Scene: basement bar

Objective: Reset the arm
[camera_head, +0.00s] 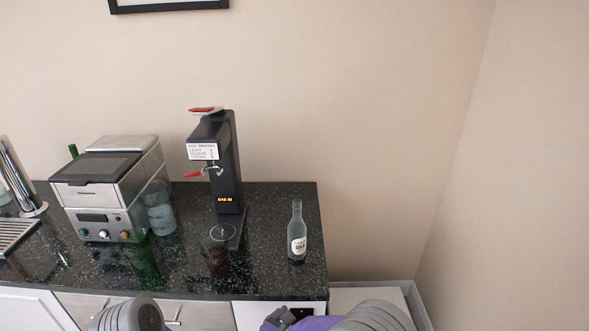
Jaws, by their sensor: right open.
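My right gripper (287,319) shows only in part at the bottom edge, right of the middle, beside my purple and grey right arm. It is open, low in front of the counter and apart from the things on it. Nothing shows in its jaws, though most of it is cut off by the frame. Part of my grey left arm shows at the bottom left. My left gripper is not visible.
A dark speckled counter (285,205) holds a clear bottle (297,236) near its right end. Left of it stand a black dispenser (225,165) with red handles, a dark glass (215,258), blue-grey glasses (160,210), a green glass (145,262) and a silver machine (110,190).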

